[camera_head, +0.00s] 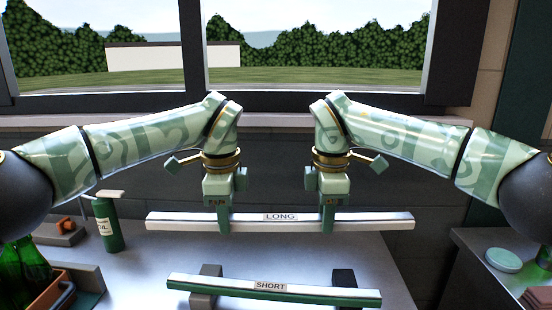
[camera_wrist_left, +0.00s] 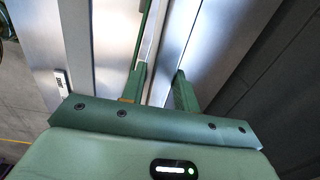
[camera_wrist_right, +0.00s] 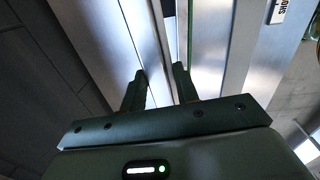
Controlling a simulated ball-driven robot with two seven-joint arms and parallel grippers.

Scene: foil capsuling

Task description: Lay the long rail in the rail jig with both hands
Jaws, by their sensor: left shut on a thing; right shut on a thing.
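The long rail (camera_head: 270,222), pale metal with a LONG label, hangs level above the table and spans both hands. My left gripper (camera_head: 224,218) is shut on it left of the label, my right gripper (camera_head: 328,218) right of it. In the left wrist view (camera_wrist_left: 158,88) and right wrist view (camera_wrist_right: 160,88) the rail runs between the fingers. The short rail (camera_head: 225,284), green-fronted with a SHORT label, lies nearer on a grey support (camera_head: 206,272) and a dark support (camera_head: 344,276). I cannot tell whether these supports belong to the rail jig.
A green labelled bottle (camera_head: 107,225) stands left of the long rail. A dark green bottle (camera_head: 30,268) and an orange-brown holder (camera_head: 58,290) are at the left front. A round green piece (camera_head: 503,260) lies on the right counter. The table (camera_head: 180,250) is bare between the rails.

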